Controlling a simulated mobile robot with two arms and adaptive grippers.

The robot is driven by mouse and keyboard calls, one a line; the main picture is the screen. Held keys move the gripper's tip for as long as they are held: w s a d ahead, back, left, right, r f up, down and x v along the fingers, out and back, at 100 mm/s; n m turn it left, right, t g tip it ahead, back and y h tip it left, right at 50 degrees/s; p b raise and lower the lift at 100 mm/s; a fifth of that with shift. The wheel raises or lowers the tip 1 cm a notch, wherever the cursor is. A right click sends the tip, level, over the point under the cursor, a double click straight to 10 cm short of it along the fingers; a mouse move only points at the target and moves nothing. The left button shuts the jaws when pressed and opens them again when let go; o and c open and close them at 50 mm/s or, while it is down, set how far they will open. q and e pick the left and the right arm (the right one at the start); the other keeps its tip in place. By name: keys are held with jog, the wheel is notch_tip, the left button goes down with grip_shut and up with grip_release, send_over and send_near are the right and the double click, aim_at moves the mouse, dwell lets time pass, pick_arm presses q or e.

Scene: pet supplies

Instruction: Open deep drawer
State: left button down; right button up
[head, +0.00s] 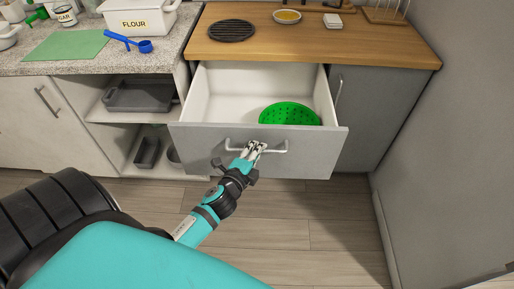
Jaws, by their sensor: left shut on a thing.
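The deep drawer (210,150) under the wooden countertop stands pulled out, with its white inside showing. A green perforated bowl, like a colander (289,114), sits inside it toward the right. The drawer has a pale bar handle (277,148) on its grey front. My left gripper (254,147) is at the middle of this handle, shut on it. The fingers hide part of the bar. My right gripper is not in view.
The wooden countertop (330,44) holds a round dark trivet (232,31) and a small bowl (287,17). Open shelves with grey trays (140,94) are left of the drawer. A grey wall (450,140) closes the right side. The floor (290,235) in front is clear.

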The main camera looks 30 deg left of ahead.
pick_arm(q)
jog(key=shift+f, duration=0.15)
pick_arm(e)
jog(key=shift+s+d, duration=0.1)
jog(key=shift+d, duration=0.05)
pick_arm(q)
jog(key=c, duration=1.3)
grip_release()
jog(key=shift+c, duration=0.2)
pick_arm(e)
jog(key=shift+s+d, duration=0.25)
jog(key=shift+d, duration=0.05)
pick_arm(q)
jog(key=v, duration=1.2)
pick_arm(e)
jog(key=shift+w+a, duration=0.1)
pick_arm(q)
jog(key=shift+a, duration=0.1)
